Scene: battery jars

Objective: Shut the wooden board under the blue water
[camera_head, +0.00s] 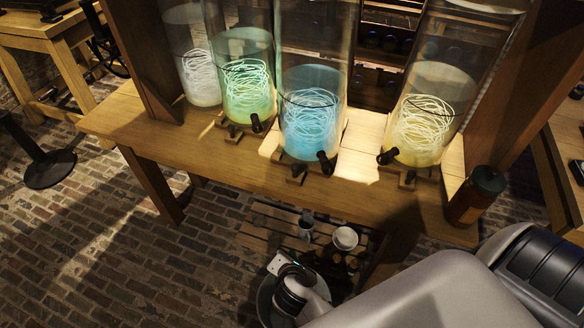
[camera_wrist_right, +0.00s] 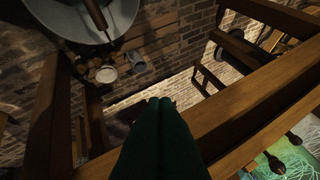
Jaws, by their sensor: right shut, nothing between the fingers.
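The jar of blue water (camera_head: 310,130) stands in the middle of the wooden table in the head view. A small wooden board (camera_head: 290,181) juts out at its foot, with black fittings beside it; how far out it sits is hard to tell. My right gripper (camera_head: 283,266) is low in front of the table, apart from the board and partly hidden by my arm. In the right wrist view its dark fingers (camera_wrist_right: 161,101) are shut with nothing between them. The blue jar is not clear in that view. My left gripper is not in view.
Jars of green (camera_head: 247,95), white (camera_head: 199,80) and yellow water (camera_head: 420,125) stand on the table (camera_head: 130,122). A brown jar (camera_head: 474,195) stands at its right end. Cups (camera_head: 345,238) sit low on wooden slats. Brick floor (camera_head: 110,235) is open at the left.

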